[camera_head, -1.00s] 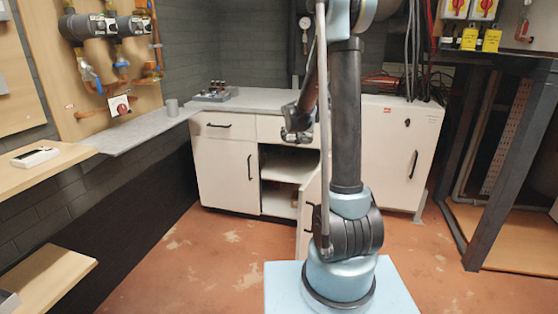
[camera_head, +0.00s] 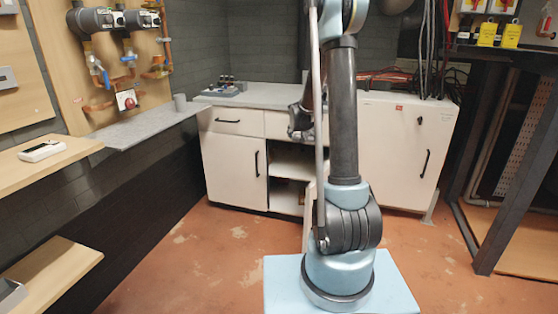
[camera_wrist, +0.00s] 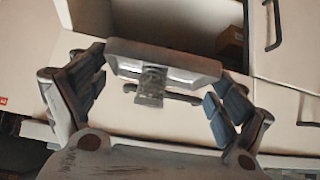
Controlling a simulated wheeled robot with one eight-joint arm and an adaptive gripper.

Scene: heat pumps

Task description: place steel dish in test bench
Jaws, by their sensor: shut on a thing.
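In the wrist view my gripper (camera_wrist: 158,84) has a finger on each side of a grey, shallow, rimmed piece, which looks like the steel dish (camera_wrist: 165,58). It is shut on the dish, which is seen nearly edge-on and slightly tilted in the picture. In the head view my gripper (camera_head: 300,120) is in front of the white cabinet and partly hidden behind my arm; the dish cannot be made out there. A white cabinet with a grey worktop (camera_head: 270,95) stands behind the gripper. I cannot tell which surface is the test bench.
The cabinet's middle compartment (camera_head: 288,165) is open. A small device (camera_head: 222,89) stands on the worktop. A dark frame (camera_head: 515,170) stands right. Floor at left centre is clear.

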